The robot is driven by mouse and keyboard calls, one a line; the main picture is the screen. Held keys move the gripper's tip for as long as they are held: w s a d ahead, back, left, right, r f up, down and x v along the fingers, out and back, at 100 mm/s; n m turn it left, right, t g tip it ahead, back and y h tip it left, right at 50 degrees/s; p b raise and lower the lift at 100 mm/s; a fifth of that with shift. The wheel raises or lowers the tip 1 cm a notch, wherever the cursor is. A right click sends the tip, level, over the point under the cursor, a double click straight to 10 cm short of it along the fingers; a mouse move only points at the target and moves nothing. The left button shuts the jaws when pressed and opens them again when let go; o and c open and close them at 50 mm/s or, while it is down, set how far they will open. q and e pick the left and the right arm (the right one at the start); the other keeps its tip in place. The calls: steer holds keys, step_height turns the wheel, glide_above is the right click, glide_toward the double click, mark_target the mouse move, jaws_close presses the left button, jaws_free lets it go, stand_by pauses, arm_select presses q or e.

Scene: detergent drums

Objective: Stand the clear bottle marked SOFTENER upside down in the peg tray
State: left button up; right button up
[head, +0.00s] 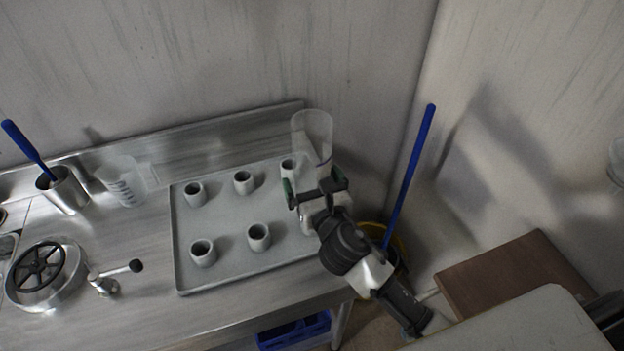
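A clear bottle (313,135) stands over the back right corner of the grey peg tray (228,268). Its broad end is up; no SOFTENER marking is readable on it. My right gripper (318,188) has its fingers around the lower part of the bottle, and appears closed on it. The gripper hides the bottle's lower end, so I cannot tell if it is on a peg. The tray has several short grey pegs, including a back left peg (195,193) and a front middle peg (259,237). My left gripper is not in view.
A clear cup with dark markings (122,182) and a metal cup (64,190) holding a blue-handled tool stand left of the tray. A handwheel (42,270) and a small lever valve (108,282) are at the front left. A blue pole (409,175) leans right of the counter.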

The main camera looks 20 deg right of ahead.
steer(key=s+b, duration=0.2)
steer(key=s, duration=0.8)
steer(key=shift+s+d, duration=0.2)
steer(key=shift+s, duration=0.1)
steer(key=s+d+f+m+g+h, duration=0.35)
steer(key=d+f+m+g, duration=0.25)
steer(key=m, duration=1.1)
steer(key=s+f+m+g+y, duration=0.1)
steer(key=s+f+m+g, duration=0.25)
steer(key=s+m, duration=0.35)
steer(key=s+f+m+g+y, duration=0.25)
steer(key=s+m+g, duration=0.25)
steer(key=m, duration=0.5)
step_height(320, 180, down, 25)
steer(key=g, duration=0.1)
steer(key=s+d+f+g, duration=0.1)
steer(key=s+d+f, duration=0.1)
steer(key=s+f, duration=1.5)
steer(key=shift+s+f+h, duration=0.15)
steer(key=shift+h, duration=0.15)
